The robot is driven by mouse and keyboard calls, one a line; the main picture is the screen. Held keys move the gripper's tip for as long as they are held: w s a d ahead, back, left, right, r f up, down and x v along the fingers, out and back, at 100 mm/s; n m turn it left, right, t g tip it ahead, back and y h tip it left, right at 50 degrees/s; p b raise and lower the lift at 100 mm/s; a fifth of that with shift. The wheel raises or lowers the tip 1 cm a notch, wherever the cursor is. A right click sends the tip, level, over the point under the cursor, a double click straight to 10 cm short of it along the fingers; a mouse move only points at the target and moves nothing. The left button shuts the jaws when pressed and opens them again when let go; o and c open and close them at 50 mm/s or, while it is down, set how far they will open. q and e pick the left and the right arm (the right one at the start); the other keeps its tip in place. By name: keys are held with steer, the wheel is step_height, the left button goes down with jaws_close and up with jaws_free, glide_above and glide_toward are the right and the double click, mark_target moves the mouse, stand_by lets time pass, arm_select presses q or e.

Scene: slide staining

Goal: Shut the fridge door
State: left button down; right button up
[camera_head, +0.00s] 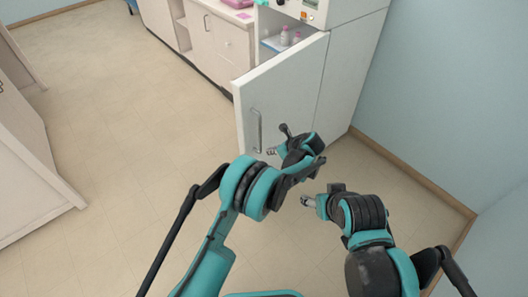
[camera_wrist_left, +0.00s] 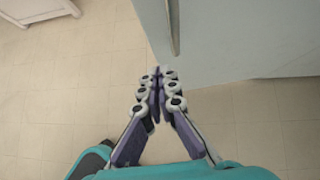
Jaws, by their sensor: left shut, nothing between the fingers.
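The fridge (camera_head: 345,60) stands at the back against the wall. Its white door (camera_head: 280,95) is swung open toward me, with a metal handle (camera_head: 256,130) on its outer face. The door also shows in the left wrist view (camera_wrist_left: 245,40), with the handle (camera_wrist_left: 174,28) at its top. My left gripper (camera_head: 271,151) is near the door's lower front part, just below the handle in the picture. In the left wrist view its fingers (camera_wrist_left: 159,73) are together and empty; I cannot tell whether they touch the door. My right gripper (camera_head: 307,200) is lower right, apart from the door; its fingers are too small to read.
A counter with cabinets (camera_head: 215,40) runs behind the door to the left. A pale cabinet (camera_head: 35,165) is at far left. The tiled floor (camera_head: 130,130) between is clear. A wall (camera_head: 440,100) bounds the right.

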mark_target(249, 148)
arm_select(q)
steer(key=b+x, duration=0.1)
steer(key=x, duration=0.2)
steer(key=r+b+x, duration=0.1)
steer(key=x, duration=0.3)
steer(key=w+a+b+x, duration=0.1)
steer(key=x, duration=0.2)
steer(key=shift+w+a, duration=0.1)
steer(key=shift+w, duration=0.05)
steer(key=shift+w+a+r, duration=0.2)
steer(key=shift+w+a, duration=0.15)
steer(key=shift+w, duration=0.05)
steer(key=shift+b, duration=0.3)
